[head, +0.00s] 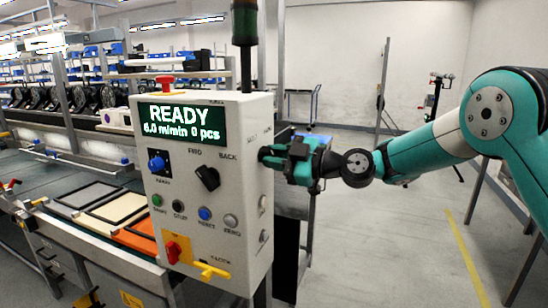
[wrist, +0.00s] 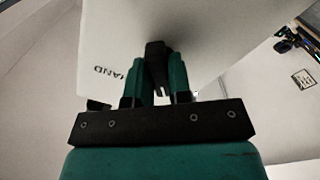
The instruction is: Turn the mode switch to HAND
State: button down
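The mode switch is a black knob on the right side face of the white control box (head: 207,235). In the wrist view the knob (wrist: 156,60) sits between my two teal fingertips, with a small white mark at its near end. The word HAND (wrist: 113,72) is printed upside down on the white face, left of the knob. My gripper (head: 268,154) reaches the side face from the right; it also shows in the wrist view (wrist: 162,78). The fingers lie close on both sides of the knob and look shut on it. In the head view the gripper hides the knob.
The box's front has a READY display (head: 183,121), a black FWD/BACK knob (head: 207,178), a blue knob (head: 157,162), several buttons and a yellow handle (head: 211,270). Two small round fittings sit lower on the side face.

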jog(key=shift+f+b, duration=0.1)
jog(key=shift+b, duration=0.2)
jog(key=shift+m+b, duration=1.1)
jog(key=shift+m, duration=6.8)
jog(key=c, duration=1)
grip_release()
jog(key=shift+c, duration=0.2)
jog(key=shift+s+d, duration=0.1)
